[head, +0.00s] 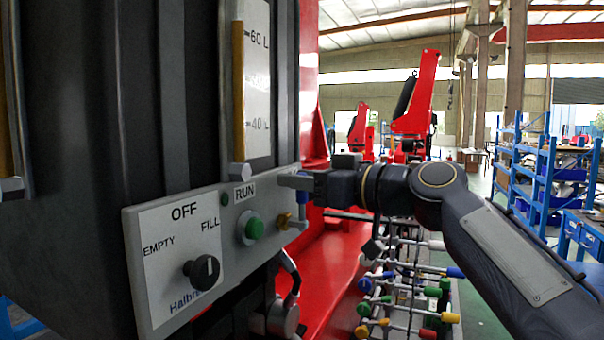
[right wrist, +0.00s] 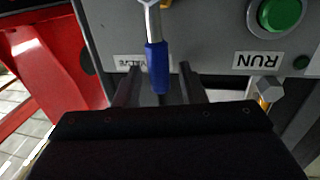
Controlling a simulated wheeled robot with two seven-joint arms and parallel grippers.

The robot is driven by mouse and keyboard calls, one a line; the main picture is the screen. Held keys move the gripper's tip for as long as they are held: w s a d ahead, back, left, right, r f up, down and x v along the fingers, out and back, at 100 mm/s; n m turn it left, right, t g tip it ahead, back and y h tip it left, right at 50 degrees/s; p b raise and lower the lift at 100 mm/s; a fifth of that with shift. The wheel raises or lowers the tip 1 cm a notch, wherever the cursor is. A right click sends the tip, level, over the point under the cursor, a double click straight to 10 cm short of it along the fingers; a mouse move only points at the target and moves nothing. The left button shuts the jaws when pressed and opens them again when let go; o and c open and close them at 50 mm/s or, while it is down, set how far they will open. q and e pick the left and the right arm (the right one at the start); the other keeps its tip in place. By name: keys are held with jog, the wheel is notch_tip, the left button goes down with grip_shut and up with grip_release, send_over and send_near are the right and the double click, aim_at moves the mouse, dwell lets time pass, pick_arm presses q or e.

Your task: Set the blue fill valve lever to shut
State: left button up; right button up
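The blue fill valve lever (right wrist: 157,66) has a blue grip on a metal stem. In the right wrist view it lies between the two fingers of my right gripper (right wrist: 158,84), with a gap on each side. The gripper is open around it. In the head view my right gripper (head: 294,182) is at the right end of the grey control panel (head: 262,195), and a bit of the blue lever (head: 302,212) shows below the fingers. A label reading "VALVE" (right wrist: 143,61) is partly hidden behind the lever. My left gripper is out of view.
The panel bears a green RUN button (head: 254,228), a black selector knob (head: 203,271) and a yellow fitting (head: 284,221). A level gauge (head: 257,80) rises above. Coloured-handled rods (head: 415,290) stand below my right arm. Blue shelves (head: 548,165) are at right.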

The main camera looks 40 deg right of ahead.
jog(key=shift+w, duration=0.15)
grip_shut()
dwell(0.4)
jog(key=w+d+f+m+g+y+p, duration=0.1)
jog(key=d+f+m+p, duration=0.1)
jog(key=m, duration=0.6)
jog(key=w+d+f+m+g+y+p, duration=0.1)
jog(key=w+d+f+m+g+p, duration=0.1)
jog(key=d+f+m, duration=0.2)
jog(key=shift+w+d+f+m+p, duration=0.3)
jog(key=shift+f+m, duration=0.55)
jog(key=shift+m, duration=1.05)
